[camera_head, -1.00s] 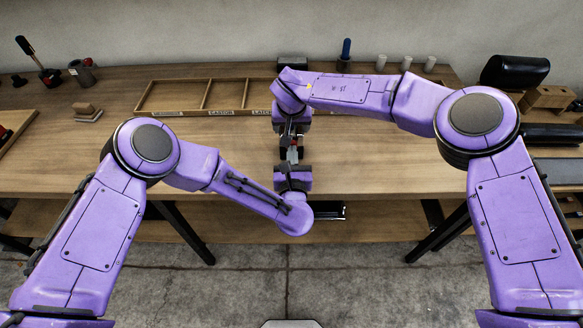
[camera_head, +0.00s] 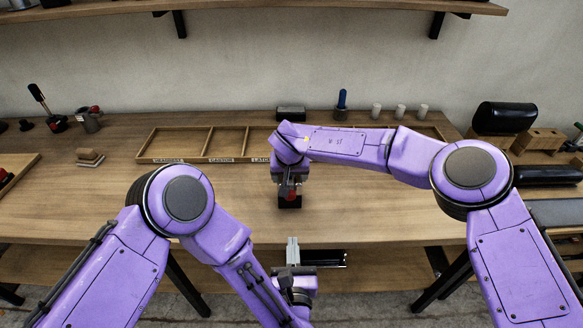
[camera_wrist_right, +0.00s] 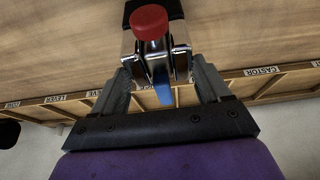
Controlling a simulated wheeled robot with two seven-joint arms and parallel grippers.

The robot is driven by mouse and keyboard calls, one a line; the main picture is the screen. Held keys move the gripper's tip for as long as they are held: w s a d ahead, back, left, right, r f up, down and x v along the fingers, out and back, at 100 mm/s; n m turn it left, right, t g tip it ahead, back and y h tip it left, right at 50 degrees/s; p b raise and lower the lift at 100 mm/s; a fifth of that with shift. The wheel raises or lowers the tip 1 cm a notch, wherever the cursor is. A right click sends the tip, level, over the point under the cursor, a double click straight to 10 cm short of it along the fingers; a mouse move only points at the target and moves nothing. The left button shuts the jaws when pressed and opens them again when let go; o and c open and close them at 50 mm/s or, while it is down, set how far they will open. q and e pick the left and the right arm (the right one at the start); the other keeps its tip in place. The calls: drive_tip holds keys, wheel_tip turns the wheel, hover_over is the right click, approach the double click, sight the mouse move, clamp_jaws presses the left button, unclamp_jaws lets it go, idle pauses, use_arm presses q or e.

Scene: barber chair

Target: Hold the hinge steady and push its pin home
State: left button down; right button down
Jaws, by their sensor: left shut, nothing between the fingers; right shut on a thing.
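The hinge is metal, with bright leaves that show in the right wrist view (camera_wrist_right: 157,65). A red round pin head (camera_wrist_right: 149,22) sits at its end, and a bit of blue shows between the leaves. My right gripper (camera_head: 290,182) is shut on the hinge, one finger on each side, above the bench; it also shows in the right wrist view (camera_wrist_right: 160,88). In the head view the red pin head (camera_head: 291,193) is small and partly hidden. My left gripper (camera_head: 293,242) is shut and empty, near the bench's front edge, apart from the hinge. How deep the pin sits cannot be told.
A black block (camera_head: 289,203) is just below the hinge in the head view. A labelled wooden tray (camera_head: 200,158) lies behind. A blue-handled tool (camera_head: 342,100) and white cylinders (camera_head: 400,111) stand at the back. The bench (camera_head: 370,210) is clear right of the hinge.

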unclamp_jaws()
